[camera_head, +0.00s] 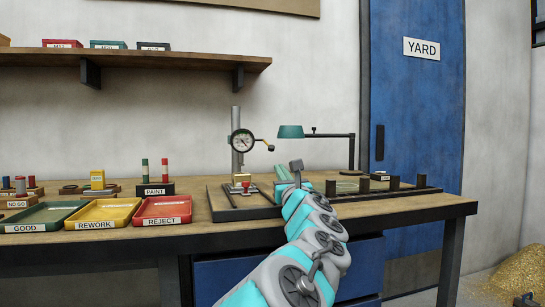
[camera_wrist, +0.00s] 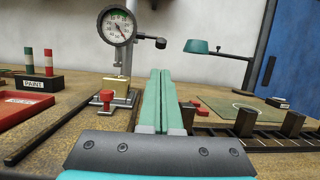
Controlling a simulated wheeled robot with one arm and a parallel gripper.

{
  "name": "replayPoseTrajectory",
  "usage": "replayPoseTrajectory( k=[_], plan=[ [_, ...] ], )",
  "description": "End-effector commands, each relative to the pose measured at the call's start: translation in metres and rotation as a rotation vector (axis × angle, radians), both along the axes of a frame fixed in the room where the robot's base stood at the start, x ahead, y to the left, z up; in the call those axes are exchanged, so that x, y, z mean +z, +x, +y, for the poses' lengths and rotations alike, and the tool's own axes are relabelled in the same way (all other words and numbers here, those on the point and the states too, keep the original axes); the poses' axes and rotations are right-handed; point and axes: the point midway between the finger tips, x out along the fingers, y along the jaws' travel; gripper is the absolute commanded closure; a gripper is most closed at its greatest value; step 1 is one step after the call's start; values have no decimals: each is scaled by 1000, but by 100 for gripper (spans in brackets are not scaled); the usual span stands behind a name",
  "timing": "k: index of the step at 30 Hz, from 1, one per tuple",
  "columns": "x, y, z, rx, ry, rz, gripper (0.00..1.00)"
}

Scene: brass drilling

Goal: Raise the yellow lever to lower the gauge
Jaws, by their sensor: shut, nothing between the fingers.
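The gauge (camera_head: 242,141) is a round white dial on a grey post above the bench; it also shows at the upper left of the wrist view (camera_wrist: 117,26). The lever (camera_head: 264,142) sticks out from the gauge's right side and ends in a dark knob. It also shows in the wrist view (camera_wrist: 150,38), where its yellow is hard to see. My gripper (camera_head: 280,174) has long teal fingers pressed together and empty; in the wrist view the fingertips (camera_wrist: 160,72) are below and slightly right of the knob, apart from it. A brass block (camera_wrist: 116,86) sits under the gauge.
A red clamp knob (camera_wrist: 106,98) stands in front of the block. A teal lamp (camera_head: 290,131) reaches over the bench at right. A dark rack with posts (camera_head: 393,184) lies right of my arm. Green, yellow and red trays (camera_head: 165,222) fill the left.

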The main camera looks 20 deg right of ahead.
Motion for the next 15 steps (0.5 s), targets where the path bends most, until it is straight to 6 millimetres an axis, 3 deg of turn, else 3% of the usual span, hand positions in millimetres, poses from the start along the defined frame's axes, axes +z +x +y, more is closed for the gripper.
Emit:
replayPoseTrajectory(
  k=[8, 15],
  plan=[
    [1, 3, 1, 2, 3, -1, 100],
    [8, 26, -1, 4, 8, -1, 100]
  ],
)
